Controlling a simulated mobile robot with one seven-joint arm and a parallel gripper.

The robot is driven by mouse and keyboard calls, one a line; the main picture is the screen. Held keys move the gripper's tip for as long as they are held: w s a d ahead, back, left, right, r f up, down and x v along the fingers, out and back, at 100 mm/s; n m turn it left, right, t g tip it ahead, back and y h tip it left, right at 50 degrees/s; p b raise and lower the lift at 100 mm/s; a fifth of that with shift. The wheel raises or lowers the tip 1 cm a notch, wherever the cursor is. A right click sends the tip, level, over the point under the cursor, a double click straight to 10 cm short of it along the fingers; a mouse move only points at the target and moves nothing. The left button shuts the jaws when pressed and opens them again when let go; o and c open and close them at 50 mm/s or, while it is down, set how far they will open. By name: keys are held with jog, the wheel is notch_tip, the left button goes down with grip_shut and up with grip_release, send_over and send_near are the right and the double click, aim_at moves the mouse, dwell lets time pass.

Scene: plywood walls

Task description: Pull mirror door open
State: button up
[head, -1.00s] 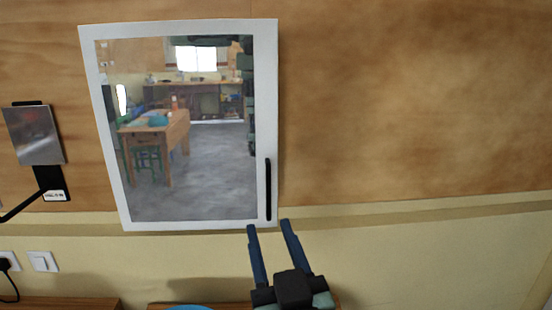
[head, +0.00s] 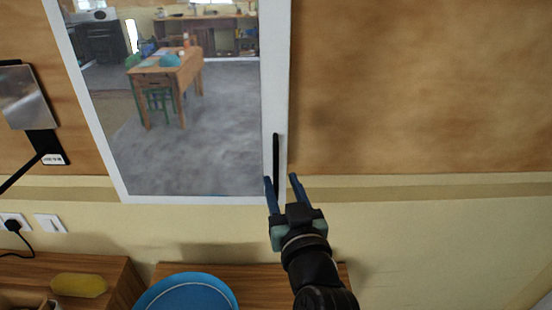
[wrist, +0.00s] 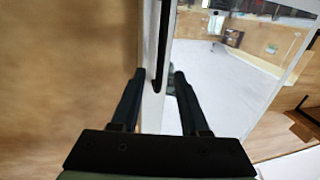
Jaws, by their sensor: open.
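The mirror door (head: 278,90) is a white-framed mirror on the plywood wall, and it looks shut. Its black vertical handle (head: 276,158) is on the lower right of the frame. My gripper (head: 282,180) is open at the handle's lower end, with a blue finger on each side of it in the head view. In the wrist view the handle (wrist: 162,45) runs down between the two open fingers (wrist: 159,75), its lower end about level with the fingertips. I cannot tell whether a finger touches it.
A blue round object (head: 188,292) rests on a wooden surface (head: 250,272) below the mirror. A yellow item (head: 79,285) lies on the wood at lower left. A small metal panel on a black bracket (head: 45,145) is on the wall at left. The wall right of the mirror is bare.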

aim_at(276, 169)
jog(key=w, duration=0.2)
jog(key=w+a+p, duration=0.1)
jog(key=w, duration=0.2)
jog(key=shift+w+a, duration=0.1)
jog(key=shift+w, duration=0.25)
jog(key=shift+c, duration=0.3)
grip_shut()
dwell(1.0)
